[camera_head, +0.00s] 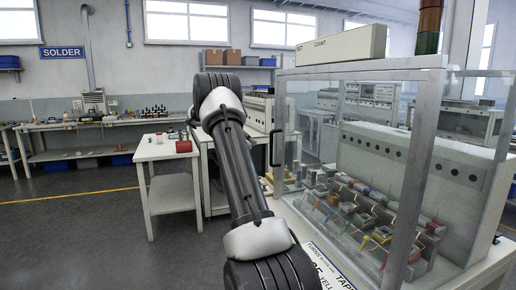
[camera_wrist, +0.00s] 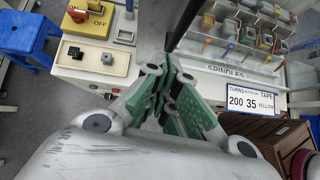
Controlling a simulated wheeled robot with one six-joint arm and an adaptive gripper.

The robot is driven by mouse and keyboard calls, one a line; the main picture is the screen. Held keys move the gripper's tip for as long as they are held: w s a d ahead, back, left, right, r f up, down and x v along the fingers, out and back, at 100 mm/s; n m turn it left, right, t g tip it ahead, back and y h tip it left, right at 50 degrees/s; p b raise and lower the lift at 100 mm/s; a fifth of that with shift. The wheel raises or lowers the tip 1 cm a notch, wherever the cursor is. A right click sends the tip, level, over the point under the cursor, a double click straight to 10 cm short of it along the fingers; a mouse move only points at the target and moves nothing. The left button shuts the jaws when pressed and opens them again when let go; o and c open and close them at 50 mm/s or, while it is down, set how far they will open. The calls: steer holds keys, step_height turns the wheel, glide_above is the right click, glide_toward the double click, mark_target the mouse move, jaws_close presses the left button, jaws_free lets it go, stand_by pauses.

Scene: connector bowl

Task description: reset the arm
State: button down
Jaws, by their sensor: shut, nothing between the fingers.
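My gripper (camera_wrist: 172,100) shows in the wrist view with green pads on its grey fingers. The fingers are shut and hold nothing. They are in front of the bench edge, with the white bench top behind them. In the head view my dark arm with white joints crosses the middle of the picture, and the gripper itself cannot be made out there.
The glass-walled winding machine (camera_head: 370,190) stands at right. A sign plate (camera_wrist: 252,102) reads 200, 35, yellow. A yellow OFF switch (camera_wrist: 90,18), two small parts on a pale plate (camera_wrist: 92,57) and a blue stool (camera_wrist: 27,38) are at left. Open floor (camera_head: 90,230) lies left.

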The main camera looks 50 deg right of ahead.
steer(key=v, duration=0.7)
steer(key=shift+w, duration=0.35)
steer(key=shift+a, duration=0.1)
